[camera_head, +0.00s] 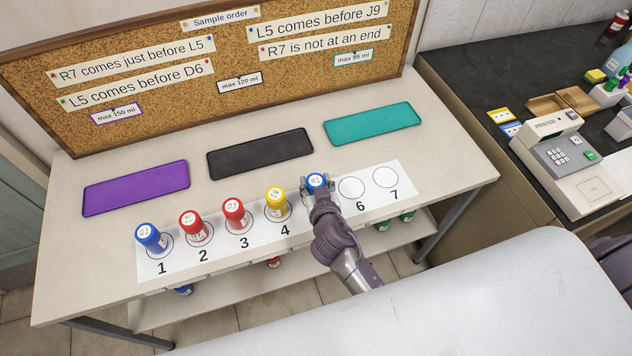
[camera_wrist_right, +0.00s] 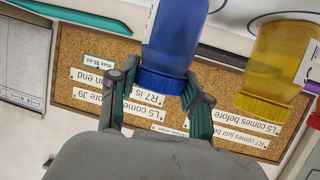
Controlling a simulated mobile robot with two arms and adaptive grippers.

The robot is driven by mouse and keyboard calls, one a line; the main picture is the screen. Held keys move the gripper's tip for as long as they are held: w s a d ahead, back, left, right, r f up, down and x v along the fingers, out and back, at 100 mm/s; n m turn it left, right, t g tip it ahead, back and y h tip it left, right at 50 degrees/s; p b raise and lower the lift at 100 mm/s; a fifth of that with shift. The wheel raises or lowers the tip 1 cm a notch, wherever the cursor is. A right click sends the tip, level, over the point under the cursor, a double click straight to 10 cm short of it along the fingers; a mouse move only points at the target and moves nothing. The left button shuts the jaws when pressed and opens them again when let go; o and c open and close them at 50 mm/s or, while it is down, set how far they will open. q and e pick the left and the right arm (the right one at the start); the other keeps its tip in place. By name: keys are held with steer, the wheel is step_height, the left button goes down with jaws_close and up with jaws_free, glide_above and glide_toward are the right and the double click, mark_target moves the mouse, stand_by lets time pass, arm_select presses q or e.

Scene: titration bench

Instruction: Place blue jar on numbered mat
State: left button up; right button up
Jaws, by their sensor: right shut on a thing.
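The blue jar (camera_head: 316,181) is in my right gripper (camera_head: 316,186), at the fifth place of the white numbered mat (camera_head: 335,179). In the right wrist view the blue jar (camera_wrist_right: 176,40) shows with its cap between the two fingers of my right gripper (camera_wrist_right: 155,92). My arm hides the number under it, and I cannot tell whether the jar touches the mat. Another blue jar (camera_head: 151,237) stands on place 1, red jars on places 2 (camera_head: 194,226) and 3 (camera_head: 235,212), and a yellow jar (camera_head: 276,202) on place 4. My left gripper is not seen.
Circles 6 and 7 are empty. Behind the mat lie a purple tray (camera_head: 136,188), a black tray (camera_head: 260,153) and a teal tray (camera_head: 372,123). A corkboard (camera_head: 230,50) with notes stands at the back. A lower shelf (camera_head: 215,303) holds more jars, partly hidden.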

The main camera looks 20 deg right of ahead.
steer(key=shift+f, duration=0.15)
steer(key=o, duration=1.2)
steer(key=shift+r, duration=0.2)
steer(key=shift+s, duration=0.4)
steer(key=shift+b+v, duration=1)
steer(key=shift+v, duration=4.65)
